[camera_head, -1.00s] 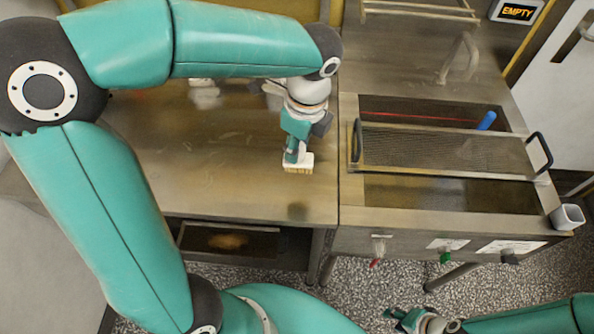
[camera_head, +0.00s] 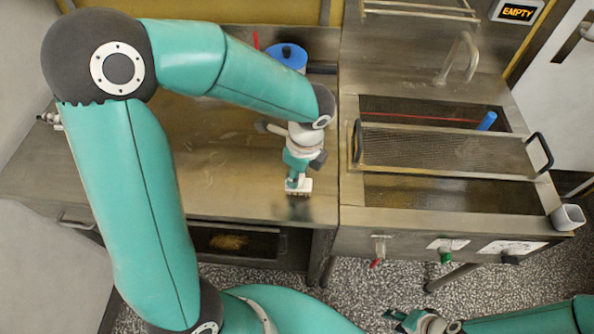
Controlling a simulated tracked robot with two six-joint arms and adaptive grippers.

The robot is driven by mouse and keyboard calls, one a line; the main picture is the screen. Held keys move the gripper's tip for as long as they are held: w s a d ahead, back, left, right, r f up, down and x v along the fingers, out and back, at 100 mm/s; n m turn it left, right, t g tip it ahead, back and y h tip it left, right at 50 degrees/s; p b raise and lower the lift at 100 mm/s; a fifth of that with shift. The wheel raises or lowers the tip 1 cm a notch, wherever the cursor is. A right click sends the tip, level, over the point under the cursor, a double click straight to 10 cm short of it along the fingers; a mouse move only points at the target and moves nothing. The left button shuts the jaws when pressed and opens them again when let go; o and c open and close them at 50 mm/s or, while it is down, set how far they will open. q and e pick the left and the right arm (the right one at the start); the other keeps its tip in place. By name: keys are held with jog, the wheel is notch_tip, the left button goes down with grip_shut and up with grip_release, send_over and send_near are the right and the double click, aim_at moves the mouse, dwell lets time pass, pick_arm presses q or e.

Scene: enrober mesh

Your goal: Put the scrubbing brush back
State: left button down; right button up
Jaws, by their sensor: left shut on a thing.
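The scrubbing brush (camera_head: 303,186) is a small white block with short tan bristles pointing down. My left gripper (camera_head: 294,180) is shut on it and holds it over the front right part of the steel table (camera_head: 225,165). I cannot tell whether the bristles touch the table top. My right gripper (camera_head: 408,318) is at the bottom edge, low over the floor and away from the brush; its fingers are too small to read.
A steel tank (camera_head: 400,215) with a mesh frame (camera_head: 445,150) across it stands to the right. A blue thing (camera_head: 487,121) leans in the tank. A grey cup (camera_head: 567,217) hangs at its right corner. A blue-lidded container (camera_head: 287,57) stands at the table's back. An open shelf (camera_head: 235,242) lies below.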

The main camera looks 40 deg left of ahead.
pick_arm(q)
jog(key=shift+f, duration=0.15)
jog(key=c, duration=0.9)
grip_release()
jog(key=r, duration=0.4)
jog(key=d+r, duration=0.1)
jog(key=r, duration=0.7)
jog(key=shift+d+r, duration=0.15)
jog(key=shift+d, duration=0.05)
